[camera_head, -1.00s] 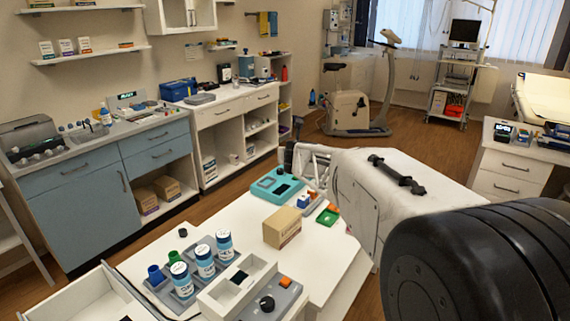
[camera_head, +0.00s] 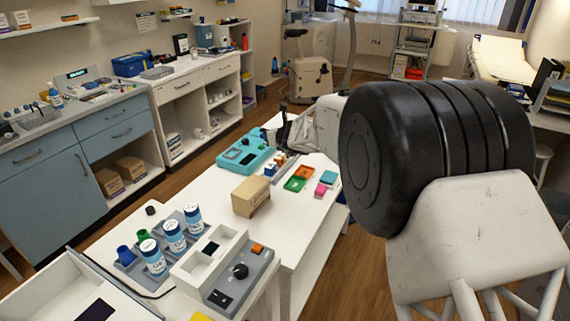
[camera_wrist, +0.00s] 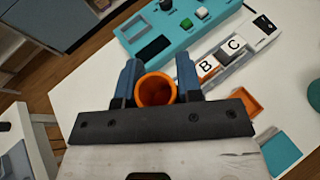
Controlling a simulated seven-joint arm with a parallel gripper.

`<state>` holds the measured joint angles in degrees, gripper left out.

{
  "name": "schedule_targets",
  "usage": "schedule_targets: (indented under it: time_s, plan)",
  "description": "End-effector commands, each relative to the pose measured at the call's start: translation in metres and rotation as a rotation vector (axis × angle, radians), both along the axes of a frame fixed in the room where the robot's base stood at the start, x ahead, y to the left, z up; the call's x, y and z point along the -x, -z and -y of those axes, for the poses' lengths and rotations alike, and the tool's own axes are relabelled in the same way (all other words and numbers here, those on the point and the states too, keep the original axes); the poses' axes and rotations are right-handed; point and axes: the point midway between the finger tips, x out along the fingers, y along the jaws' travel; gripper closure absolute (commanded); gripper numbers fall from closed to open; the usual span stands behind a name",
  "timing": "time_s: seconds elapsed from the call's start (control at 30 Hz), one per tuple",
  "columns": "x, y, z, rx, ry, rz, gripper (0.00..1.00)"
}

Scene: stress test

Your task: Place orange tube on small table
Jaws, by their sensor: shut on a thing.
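An orange tube (camera_wrist: 155,90) stands between the two blue fingers of my gripper (camera_wrist: 157,76) in the wrist view. The gripper is shut on it, and I look down into its round open mouth. In the head view my gripper (camera_head: 284,124) is at the far end of the white table (camera_head: 222,236), beside the teal device. The tube cannot be made out there. The white tabletop (camera_wrist: 88,95) lies below the gripper in the wrist view. I cannot tell whether this is the small table.
The teal device (camera_head: 240,158), lettered blocks (camera_wrist: 220,56), an orange tray (camera_head: 303,172), a green tray (camera_head: 294,184), a pink block (camera_head: 320,190) and a cardboard box (camera_head: 250,196) occupy the table. Several labelled bottles (camera_head: 173,235) stand in a grey rack. Bare tabletop lies left of the box.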

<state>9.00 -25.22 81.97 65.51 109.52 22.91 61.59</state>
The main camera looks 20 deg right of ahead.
Motion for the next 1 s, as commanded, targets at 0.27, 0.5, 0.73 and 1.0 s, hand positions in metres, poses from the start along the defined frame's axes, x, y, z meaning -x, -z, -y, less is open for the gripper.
schedule_targets:
  time_s: [0.27,0.5,0.73,1.0]
  plan:
    - [0.0,0.018,0.019,0.0,-0.054,-0.002,0.89]
    - [0.002,0.033,0.034,0.002,-0.1,-0.002,0.89]
    - [0.004,0.045,0.048,0.003,-0.143,-0.001,0.89]
    - [0.008,0.062,0.065,0.004,-0.193,0.0,0.89]
